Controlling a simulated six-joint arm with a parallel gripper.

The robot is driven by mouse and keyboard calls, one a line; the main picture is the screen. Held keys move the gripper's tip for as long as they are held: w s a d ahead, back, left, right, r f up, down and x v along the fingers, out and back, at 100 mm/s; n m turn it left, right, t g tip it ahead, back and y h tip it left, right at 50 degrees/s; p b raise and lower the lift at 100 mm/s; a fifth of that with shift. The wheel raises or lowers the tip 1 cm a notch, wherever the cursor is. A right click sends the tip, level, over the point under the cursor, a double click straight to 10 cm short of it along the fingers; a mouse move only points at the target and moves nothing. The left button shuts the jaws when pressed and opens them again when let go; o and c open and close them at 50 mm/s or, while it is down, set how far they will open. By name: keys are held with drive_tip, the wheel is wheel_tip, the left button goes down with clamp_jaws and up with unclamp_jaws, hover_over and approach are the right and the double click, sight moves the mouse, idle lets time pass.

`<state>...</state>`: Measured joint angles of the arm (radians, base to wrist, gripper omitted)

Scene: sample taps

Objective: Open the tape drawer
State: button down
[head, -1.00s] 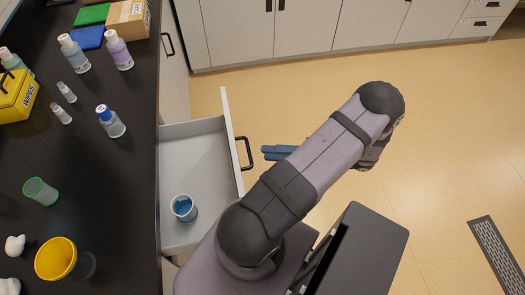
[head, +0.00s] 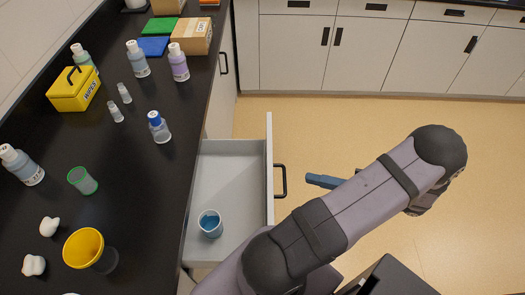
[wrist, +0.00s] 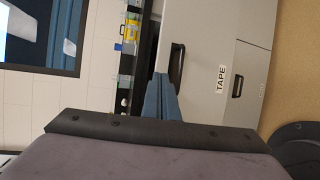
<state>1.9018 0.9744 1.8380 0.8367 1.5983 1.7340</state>
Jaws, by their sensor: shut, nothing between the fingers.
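The pulled-out drawer (head: 235,165) stands open from the dark counter, with a grey inside and a black bar handle (head: 281,181) on its front. In the wrist view its front (wrist: 200,50) shows the handle (wrist: 177,62) and a white TAPE label (wrist: 221,79). My gripper (head: 312,180) has its blue fingers shut and empty, a short gap out from the handle in the head view. In the wrist view the fingers (wrist: 163,90) point toward the handle area and partly overlap its near end.
A blue-topped cup (head: 210,223) stands in the open drawer. Another handle (wrist: 237,86) is on the panel below. The counter (head: 130,190) holds bottles, a yellow wipes box (head: 75,90) and a yellow cup (head: 84,248). Floor (head: 340,130) is clear beyond the drawer.

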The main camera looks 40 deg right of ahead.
wheel_tip(320, 180, up, 9)
drive_tip(key=w+a+f+n+g+p, duration=0.15)
drive_tip(key=w+n+g, duration=0.35)
drive_tip(key=n, duration=0.6)
drive_tip(key=w+f+n+g+p, duration=0.2)
drive_tip(key=n+g, duration=0.4)
drive_tip(key=n, duration=0.6)
drive_tip(key=w+a+f+n+g+p, duration=0.15)
drive_tip(key=w+n+g, duration=0.35)
drive_tip(key=n, duration=0.6)
drive_tip(key=w+r+n+g+h+p, duration=0.15)
drive_tip(key=w+n+h, duration=0.25)
drive_tip(key=w+n, duration=0.6)
drive_tip(key=w+r+n+h+p, duration=0.25)
drive_tip(key=w+n+h, duration=0.25)
drive_tip(key=w+n, duration=0.55)
drive_tip(key=s+f+n+b, duration=0.1)
drive_tip(key=f+b, duration=0.1)
drive_tip(key=f, duration=0.4)
drive_tip(key=s+d+f+n+b, duration=0.1)
drive_tip(key=f+b, duration=0.2)
drive_tip(key=f, duration=0.4)
drive_tip(key=s+d+f+n+b, duration=0.1)
drive_tip(key=f+b, duration=0.2)
drive_tip(key=f, duration=0.4)
drive_tip(key=shift+s, duration=0.35)
drive_tip(key=s+d, duration=0.1)
drive_tip(key=s+d+r+p, duration=0.1)
drive_tip(key=shift+s+d, duration=0.35)
drive_tip(key=shift+d, duration=0.05)
